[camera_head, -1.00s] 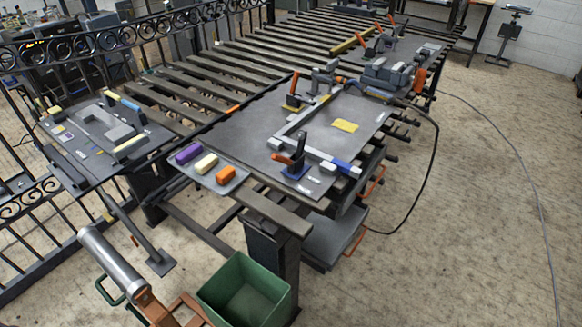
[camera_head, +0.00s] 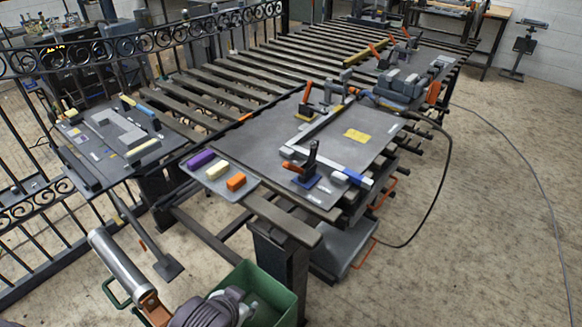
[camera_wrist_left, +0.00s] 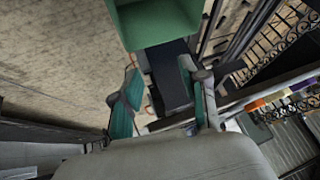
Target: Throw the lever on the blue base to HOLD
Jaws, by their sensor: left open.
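The lever on the blue base (camera_head: 306,182) stands at the near right part of the grey plate on the slatted table in the head view. Its dark upright arm (camera_head: 311,155) points up, and its orange handle (camera_head: 290,166) sticks out to the left. I cannot read a HOLD mark beside it. My left gripper (camera_head: 238,303) shows at the bottom of the head view, over the green bin and well short of the lever. In the left wrist view its two fingers (camera_wrist_left: 158,72) are apart with nothing between them. My right gripper is not in view.
A second lever with an orange handle (camera_head: 307,92) stands farther back. A grey tray (camera_head: 215,178) holds purple, cream and orange blocks. The green bin (camera_head: 268,283) is on the floor before the table. A black cable (camera_head: 440,170) hangs at the right.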

